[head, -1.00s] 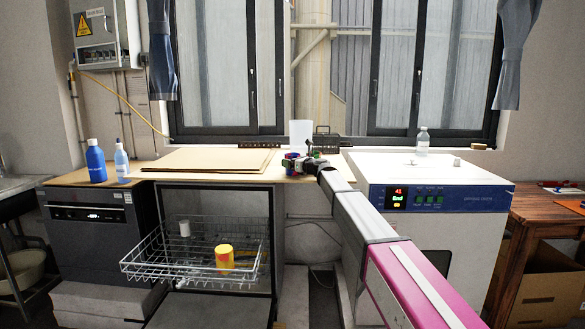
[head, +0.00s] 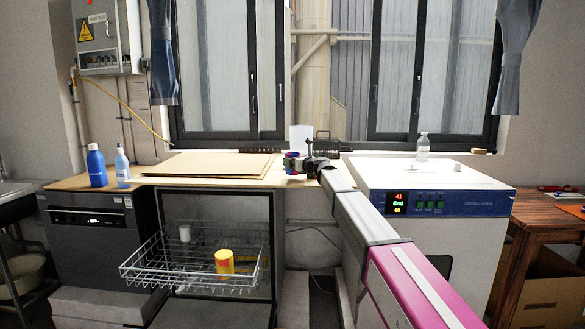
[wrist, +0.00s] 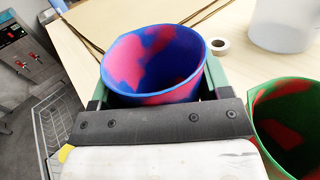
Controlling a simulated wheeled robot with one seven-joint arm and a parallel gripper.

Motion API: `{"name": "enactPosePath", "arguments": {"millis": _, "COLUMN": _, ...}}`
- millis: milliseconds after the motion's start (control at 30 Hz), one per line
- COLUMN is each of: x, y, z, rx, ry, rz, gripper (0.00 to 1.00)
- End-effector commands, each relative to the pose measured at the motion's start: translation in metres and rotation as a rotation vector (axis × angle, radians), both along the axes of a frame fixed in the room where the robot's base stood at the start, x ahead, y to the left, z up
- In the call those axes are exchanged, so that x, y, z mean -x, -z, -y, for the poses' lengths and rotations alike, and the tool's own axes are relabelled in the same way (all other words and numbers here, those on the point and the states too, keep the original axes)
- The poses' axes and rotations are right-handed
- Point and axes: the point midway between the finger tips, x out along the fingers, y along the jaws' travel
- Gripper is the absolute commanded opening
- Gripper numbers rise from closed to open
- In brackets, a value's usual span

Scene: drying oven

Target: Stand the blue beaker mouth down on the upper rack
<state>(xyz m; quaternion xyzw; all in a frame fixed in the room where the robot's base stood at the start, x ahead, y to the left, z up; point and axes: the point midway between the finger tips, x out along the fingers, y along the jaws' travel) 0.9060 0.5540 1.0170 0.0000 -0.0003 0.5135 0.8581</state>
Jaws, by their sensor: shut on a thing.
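The blue beaker, marbled with pink-red, is between the fingers of my gripper (head: 294,163), which is shut on it. In the wrist view the beaker (wrist: 155,62) shows its open mouth towards the camera, and the gripper's fingers (wrist: 155,85) lie along both its sides. In the head view the beaker (head: 290,160) is small, over or on the counter top by the cardboard; I cannot tell if it touches the counter. The upper rack (head: 190,277) is a wire basket pulled out of the open cabinet, left of and below my gripper.
A yellow and red cup (head: 224,262) and a small white cup (head: 184,233) are in the rack. A green and red beaker (wrist: 290,125) stands close right of my gripper in the wrist view. A clear white container (wrist: 283,25) and tape roll (wrist: 218,47) are beyond. Cardboard sheets (head: 205,164) cover the counter's middle.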

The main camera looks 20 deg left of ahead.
Motion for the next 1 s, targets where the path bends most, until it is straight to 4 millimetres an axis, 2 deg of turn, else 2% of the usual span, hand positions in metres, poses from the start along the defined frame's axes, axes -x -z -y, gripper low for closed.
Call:
{"name": "enactPosePath", "arguments": {"millis": 67, "x": 0.000, "y": -0.016, "z": 0.000, "rx": 0.000, "ry": -0.001, "rz": 0.001, "gripper": 0.48}}
{"name": "enactPosePath", "arguments": {"millis": 100, "x": 0.011, "y": -0.020, "z": 0.001, "rx": 0.000, "ry": -0.002, "rz": 0.001, "gripper": 0.48}}
{"name": "enactPosePath", "arguments": {"millis": 400, "x": 0.073, "y": -0.055, "z": 0.002, "rx": 0.000, "ry": -0.001, "rz": 0.002, "gripper": 0.48}}
{"name": "enactPosePath", "arguments": {"millis": 600, "x": 0.102, "y": -0.073, "z": 0.002, "rx": -0.001, "ry": -0.001, "rz": 0.000, "gripper": 0.48}}
{"name": "enactPosePath", "arguments": {"millis": 800, "x": 0.115, "y": -0.081, "z": 0.001, "rx": 0.000, "ry": 0.000, "rz": -0.001, "gripper": 0.48}}
{"name": "enactPosePath", "arguments": {"millis": 1000, "x": 0.117, "y": -0.083, "z": 0.001, "rx": 0.000, "ry": 0.000, "rz": -0.001, "gripper": 0.48}}
